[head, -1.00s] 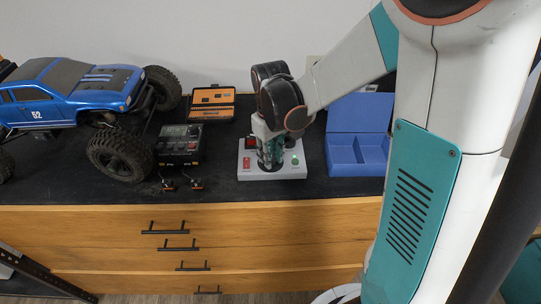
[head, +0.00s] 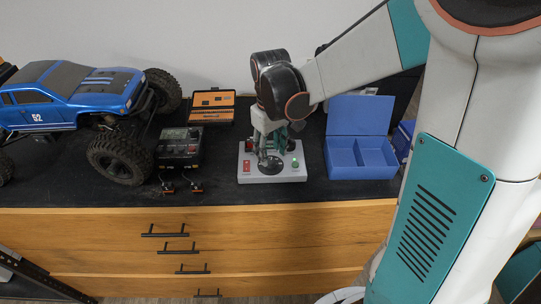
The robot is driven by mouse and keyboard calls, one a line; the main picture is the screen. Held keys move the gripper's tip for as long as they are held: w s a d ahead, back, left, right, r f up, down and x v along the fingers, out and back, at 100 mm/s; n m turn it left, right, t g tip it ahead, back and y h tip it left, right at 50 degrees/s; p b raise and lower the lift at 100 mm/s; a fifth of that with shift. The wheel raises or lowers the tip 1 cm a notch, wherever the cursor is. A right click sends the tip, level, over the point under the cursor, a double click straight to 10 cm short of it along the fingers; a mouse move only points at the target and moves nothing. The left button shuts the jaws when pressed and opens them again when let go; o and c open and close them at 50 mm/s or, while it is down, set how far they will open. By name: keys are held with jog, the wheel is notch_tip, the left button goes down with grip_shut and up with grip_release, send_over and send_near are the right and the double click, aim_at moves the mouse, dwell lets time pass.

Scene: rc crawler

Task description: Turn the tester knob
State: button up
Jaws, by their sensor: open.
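The tester (head: 290,172) is a pale grey box on the dark counter, with a red switch (head: 246,166) at its left and a green button or light (head: 295,163) at its right. A round black part, which looks like the knob (head: 270,166), sits in the middle of its top. My gripper (head: 267,157) is open and points down over this black part. The fingers cover some of it, and I cannot tell whether they touch it.
A blue open box (head: 361,172) stands close to the right of the tester. A black charger (head: 179,147) with cables, an orange-lined tool case (head: 212,107) and a blue RC crawler (head: 75,100) are to the left. The counter's wooden front edge (head: 200,209) lies close in front.

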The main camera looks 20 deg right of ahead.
notch_tip(320, 180, up, 9)
jog(key=shift+f, duration=0.2)
dwell(0.3)
jog(key=s+f+m+t+b, duration=0.1)
jog(key=s+f+t+b, duration=0.2)
jog(key=s+f+b, duration=0.2)
jog(key=s+f+m+t+b, duration=0.2)
jog(key=s+f+t+b, duration=0.2)
jog(key=s+b, duration=0.4)
jog(key=shift+s+f, duration=0.55)
jog(key=shift+s, duration=0.45)
dwell(0.5)
notch_tip(320, 180, up, 11)
jog(key=n+g+p, duration=0.3)
jog(key=g+p, duration=0.4)
jog(key=p, duration=0.8)
send_over(271, 161)
notch_tip(271, 161, down, 13)
jog(key=shift+b, duration=0.9)
